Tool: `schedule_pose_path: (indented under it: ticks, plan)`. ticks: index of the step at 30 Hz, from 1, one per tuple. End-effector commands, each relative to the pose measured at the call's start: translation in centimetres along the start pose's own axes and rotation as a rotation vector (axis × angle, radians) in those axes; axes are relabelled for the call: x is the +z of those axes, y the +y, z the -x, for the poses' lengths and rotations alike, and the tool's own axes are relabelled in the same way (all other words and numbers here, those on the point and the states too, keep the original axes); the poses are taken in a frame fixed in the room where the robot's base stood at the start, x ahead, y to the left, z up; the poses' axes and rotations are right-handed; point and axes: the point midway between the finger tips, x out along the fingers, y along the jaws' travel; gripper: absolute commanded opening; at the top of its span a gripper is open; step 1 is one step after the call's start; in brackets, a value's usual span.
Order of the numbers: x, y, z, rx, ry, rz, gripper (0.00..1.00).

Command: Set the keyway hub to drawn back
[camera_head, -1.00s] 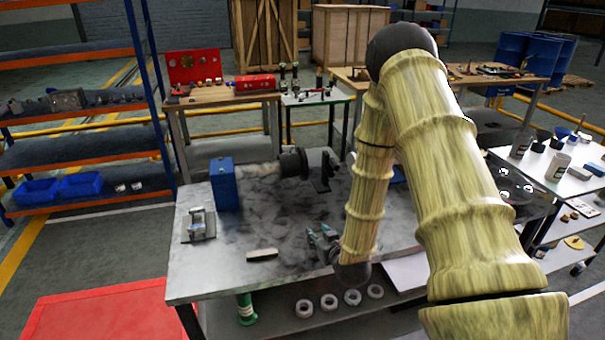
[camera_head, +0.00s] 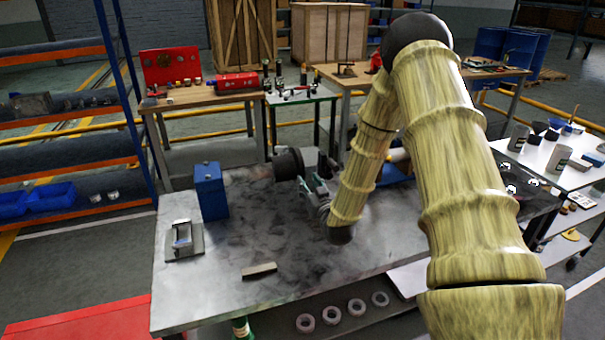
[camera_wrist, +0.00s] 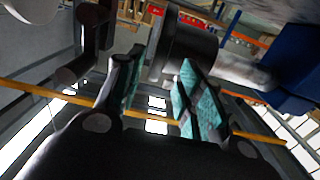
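A dark round hub (camera_head: 288,164), which I take to be the keyway hub, is near the back of the grey metal bench (camera_head: 215,290), right of a blue block (camera_head: 210,190). A lighter grey part adjoins its right side, partly behind my gripper. My gripper (camera_head: 317,190) is at the right front of the hub. In the wrist view, the teal-padded fingers of my gripper (camera_wrist: 163,95) are apart with nothing between them. The dark hub (camera_wrist: 188,48) lies beyond them, with a pale shaft (camera_wrist: 243,74) towards the blue block (camera_wrist: 292,70). Contact cannot be told.
Several rings (camera_head: 330,313) lie on the lower shelf. My arm hides part of the bench's right side. The front middle of the bench top is clear.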

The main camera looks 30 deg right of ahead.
Motion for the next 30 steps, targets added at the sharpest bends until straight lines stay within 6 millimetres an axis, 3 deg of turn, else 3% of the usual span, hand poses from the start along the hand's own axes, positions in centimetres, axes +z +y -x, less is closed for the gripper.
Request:
schedule_pose_path:
  ticks: [6, 12, 25, 30]
  plan:
    - [-0.2, 0.2, -3.4, 0.002, 0.001, 0.001, 0.38]
    - [-0.1, 0.1, -5.5, 0.001, 0.000, 0.000, 0.38]
    - [0.0, 0.1, -6.3, 0.001, 0.000, 0.000, 0.38]
    - [0.0, 0.1, -6.3, 0.001, 0.000, 0.000, 0.08]
